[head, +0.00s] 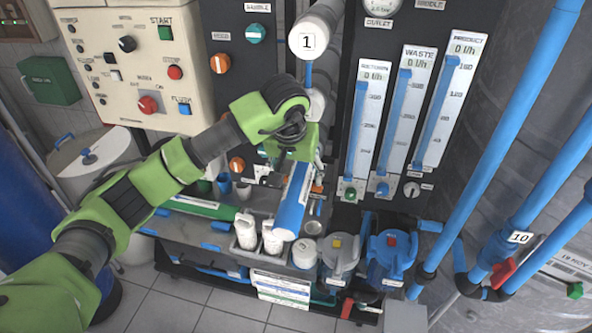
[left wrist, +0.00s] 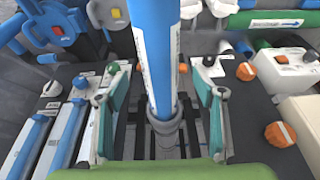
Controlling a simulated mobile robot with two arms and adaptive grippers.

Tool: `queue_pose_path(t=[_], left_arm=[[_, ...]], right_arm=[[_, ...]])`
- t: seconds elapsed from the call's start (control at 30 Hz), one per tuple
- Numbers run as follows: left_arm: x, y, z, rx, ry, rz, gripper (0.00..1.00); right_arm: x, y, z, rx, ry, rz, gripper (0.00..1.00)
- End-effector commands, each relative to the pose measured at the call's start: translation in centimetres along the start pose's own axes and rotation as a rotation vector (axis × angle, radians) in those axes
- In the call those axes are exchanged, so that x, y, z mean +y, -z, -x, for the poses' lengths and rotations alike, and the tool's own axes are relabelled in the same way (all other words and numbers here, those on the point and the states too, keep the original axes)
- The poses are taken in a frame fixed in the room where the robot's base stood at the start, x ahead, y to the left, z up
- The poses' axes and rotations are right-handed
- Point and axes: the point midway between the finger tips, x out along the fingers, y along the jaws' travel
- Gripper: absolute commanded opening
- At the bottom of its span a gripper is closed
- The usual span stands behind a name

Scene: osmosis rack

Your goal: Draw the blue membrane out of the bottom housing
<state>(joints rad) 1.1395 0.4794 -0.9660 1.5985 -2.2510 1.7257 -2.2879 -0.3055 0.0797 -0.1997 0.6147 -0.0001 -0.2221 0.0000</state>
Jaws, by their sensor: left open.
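The blue membrane (head: 294,205) is a long blue tube with a white label, slanting toward the front below the housing marked 1 (head: 309,40). A second white housing end (head: 315,104) shows below that one, partly behind my gripper. My left gripper (head: 297,160) is over the membrane's upper part. In the left wrist view the membrane (left wrist: 153,55) runs between the two open fingers of my left gripper (left wrist: 162,90), with gaps on both sides. A grey ring (left wrist: 165,130) surrounds its near end. How deep it sits in the housing is hidden. My right gripper is out of view.
White jugs (head: 246,230) and a grey-lidded pot (head: 340,250) stand below the membrane. A blue pump-like unit (head: 389,250) is to their right. Flow meters (head: 410,110) stand right of the gripper, and a control box (head: 140,65) is at the left.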

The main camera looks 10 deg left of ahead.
Motion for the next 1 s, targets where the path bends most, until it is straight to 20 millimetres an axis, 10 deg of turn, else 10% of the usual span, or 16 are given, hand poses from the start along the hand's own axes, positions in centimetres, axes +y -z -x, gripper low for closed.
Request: queue_pose_path(t=[0.5, 1.0], left_arm=[[0.0, -0.1, -5.3, 0.0, 0.001, 0.0, 0.62], [0.0, 0.0, -6.1, 0.0, 0.0, -0.001, 0.62]], right_arm=[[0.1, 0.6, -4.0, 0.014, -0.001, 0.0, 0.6], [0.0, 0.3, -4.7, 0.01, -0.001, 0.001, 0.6]])
